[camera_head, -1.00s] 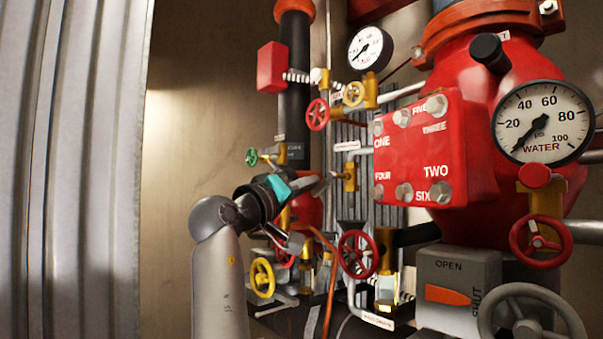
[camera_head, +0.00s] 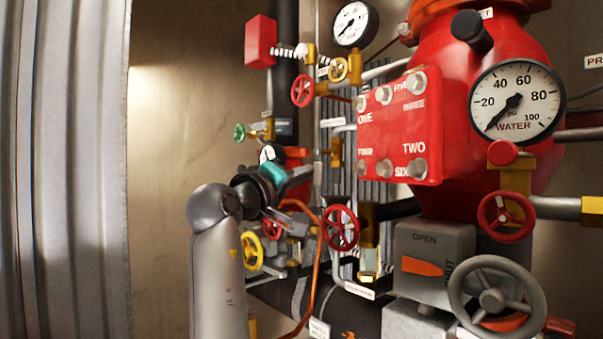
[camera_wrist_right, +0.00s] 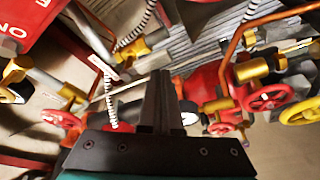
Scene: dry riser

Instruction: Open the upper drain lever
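My right gripper (camera_head: 306,170) reaches in from the lower left in the head view, its teal band showing behind the fingers. In the right wrist view its fingers (camera_wrist_right: 160,98) lie close together, with nothing seen between them. A small brass valve (camera_head: 335,153) stands on the pipework just right of the fingertips in the head view. In the right wrist view a thin silvery bar (camera_wrist_right: 130,87), perhaps a lever, runs left of the fingers. I cannot tell for sure which part is the upper drain lever, or whether the fingers touch it. My left gripper is not in view.
Red handwheels (camera_head: 341,228), a yellow handwheel (camera_head: 252,250) and a copper pipe (camera_head: 313,290) crowd round the gripper. A red numbered plate (camera_head: 395,135) and a grey OPEN/SHUT box (camera_head: 430,262) stand right. Bare wall (camera_head: 180,130) is left.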

